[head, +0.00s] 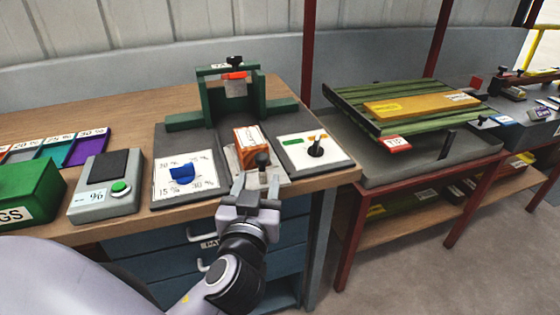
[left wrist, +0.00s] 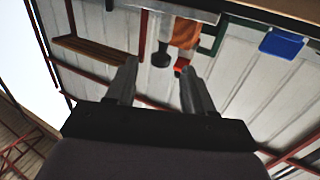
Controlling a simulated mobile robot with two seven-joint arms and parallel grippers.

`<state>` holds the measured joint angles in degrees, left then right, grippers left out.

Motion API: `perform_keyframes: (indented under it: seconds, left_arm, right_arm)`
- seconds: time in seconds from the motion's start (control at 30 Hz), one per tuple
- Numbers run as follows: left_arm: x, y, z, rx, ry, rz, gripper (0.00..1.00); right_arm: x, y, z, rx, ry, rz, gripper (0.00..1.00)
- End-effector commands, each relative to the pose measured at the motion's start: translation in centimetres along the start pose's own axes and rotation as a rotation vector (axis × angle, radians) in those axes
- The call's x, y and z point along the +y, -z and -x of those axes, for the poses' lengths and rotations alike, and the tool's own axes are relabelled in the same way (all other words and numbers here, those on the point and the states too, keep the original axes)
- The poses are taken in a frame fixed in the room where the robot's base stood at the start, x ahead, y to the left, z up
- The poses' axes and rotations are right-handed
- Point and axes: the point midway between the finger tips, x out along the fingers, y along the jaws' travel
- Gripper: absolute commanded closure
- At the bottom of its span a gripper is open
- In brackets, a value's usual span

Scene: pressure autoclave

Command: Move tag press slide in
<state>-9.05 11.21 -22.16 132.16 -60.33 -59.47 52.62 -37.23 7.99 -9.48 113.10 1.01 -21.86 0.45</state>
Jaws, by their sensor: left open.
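The green tag press (head: 208,105) stands at the back of its dark base on the bench. A pale slide plate (head: 231,162) sits in front of the press frame, carrying an orange and white block (head: 250,139). My left gripper (head: 255,186) is open and empty just in front of the knob. My right gripper is out of view.
A panel with a blue dial (head: 181,174) is left of the slide, and a panel with a black lever (head: 315,148) is right. The bench's front edge is close.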

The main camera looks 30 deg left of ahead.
Motion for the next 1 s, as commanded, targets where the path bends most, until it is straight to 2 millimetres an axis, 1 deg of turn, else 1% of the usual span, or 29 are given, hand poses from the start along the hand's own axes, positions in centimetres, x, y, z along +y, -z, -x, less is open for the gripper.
perform_keyframes:
  seconds: [0.07,0.17,0.4,0.5,0.6,0.73,0.97,1.0]
  left_arm:
    - [-0.3,0.8,-0.1,0.027,0.021,0.022,0.47]
    - [-0.5,1.2,-0.7,0.036,0.03,0.028,0.47]
    - [-0.6,1.4,-4.3,0.036,0.029,0.023,0.47]
    - [-0.6,1.4,-5.6,0.035,0.029,0.024,0.47]
    - [-0.6,1.4,-6.5,0.033,0.029,0.026,0.47]
    - [-0.7,1.3,-7.1,0.032,0.028,0.026,0.47]
    - [-0.6,1.2,-7.1,0.032,0.028,0.026,0.47]
    - [-0.6,1.2,-7.1,0.032,0.028,0.026,0.54]
  right_arm:
    - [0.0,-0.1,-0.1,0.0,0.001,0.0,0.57]
    - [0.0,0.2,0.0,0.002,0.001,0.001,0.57]
    - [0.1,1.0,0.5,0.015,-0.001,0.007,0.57]
    - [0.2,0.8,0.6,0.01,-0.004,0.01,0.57]
    - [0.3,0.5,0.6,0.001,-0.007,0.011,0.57]
    - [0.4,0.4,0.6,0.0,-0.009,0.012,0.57]
    - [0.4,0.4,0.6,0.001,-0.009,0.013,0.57]
    - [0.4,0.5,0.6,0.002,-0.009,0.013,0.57]
